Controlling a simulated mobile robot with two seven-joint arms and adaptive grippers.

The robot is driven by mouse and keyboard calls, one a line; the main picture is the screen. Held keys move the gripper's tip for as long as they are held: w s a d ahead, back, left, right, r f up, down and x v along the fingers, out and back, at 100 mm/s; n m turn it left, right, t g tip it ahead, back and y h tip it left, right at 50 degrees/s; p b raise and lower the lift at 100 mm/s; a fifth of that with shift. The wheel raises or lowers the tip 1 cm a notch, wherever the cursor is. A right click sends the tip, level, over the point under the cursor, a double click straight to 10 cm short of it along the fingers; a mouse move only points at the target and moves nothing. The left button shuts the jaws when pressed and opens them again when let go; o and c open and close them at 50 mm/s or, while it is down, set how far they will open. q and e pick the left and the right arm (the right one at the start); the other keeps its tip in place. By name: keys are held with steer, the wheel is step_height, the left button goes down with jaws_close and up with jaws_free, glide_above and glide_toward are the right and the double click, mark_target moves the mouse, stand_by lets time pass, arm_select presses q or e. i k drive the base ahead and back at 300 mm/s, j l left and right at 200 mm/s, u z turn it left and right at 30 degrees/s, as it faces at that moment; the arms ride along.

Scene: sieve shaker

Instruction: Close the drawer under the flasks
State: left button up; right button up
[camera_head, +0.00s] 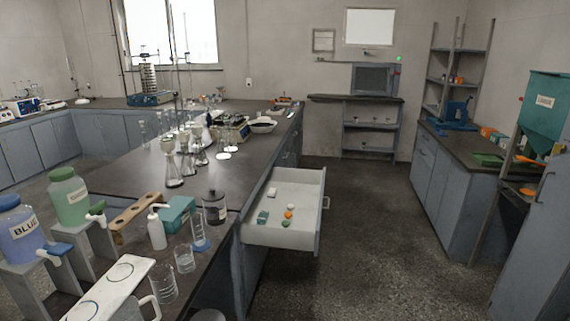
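An open drawer (284,237) sticks out to the right from the central lab bench (120,184), over the aisle floor. It is light grey with a handle (326,202) on its front panel. A few small items lie inside, among them an orange one (288,214), a green one (285,223) and a white one (272,192). Several conical glass flasks (174,178) stand on the bench top, left of the drawer and above its level. Neither of my grippers shows in this view.
The aisle floor (365,220) right of the drawer is clear. A side bench (455,150) with a green hopper (545,100) stands along the right. Blue (20,235) and green (70,195) jugs, a dark jar (214,207) and glassware crowd the near bench. A shelf unit (370,128) stands at the back.

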mark_target(304, 188)
steer(key=i+l, duration=0.15)
steer(key=l, duration=0.2)
steer(key=i+l, duration=0.15)
steer(key=l, duration=0.2)
steer(key=i+l, duration=0.1)
steer(key=l, duration=0.25)
steer(key=i+l, duration=0.15)
steer(key=l, duration=0.2)
steer(key=i+l, duration=0.15)
steer(key=l, duration=0.2)
steer(key=i+l+u, duration=0.1)
steer(key=u, duration=0.25)
steer(key=l+u, duration=0.1)
steer(key=u, duration=0.25)
steer(key=i+l+u, duration=0.15)
steer(key=l, duration=0.15)
steer(key=l+u, duration=0.15)
steer(key=l, duration=0.2)
steer(key=i+l+u, duration=0.15)
steer(key=l, duration=0.65)
steer(key=i+l+u, duration=0.1)
steer(key=l, duration=0.4)
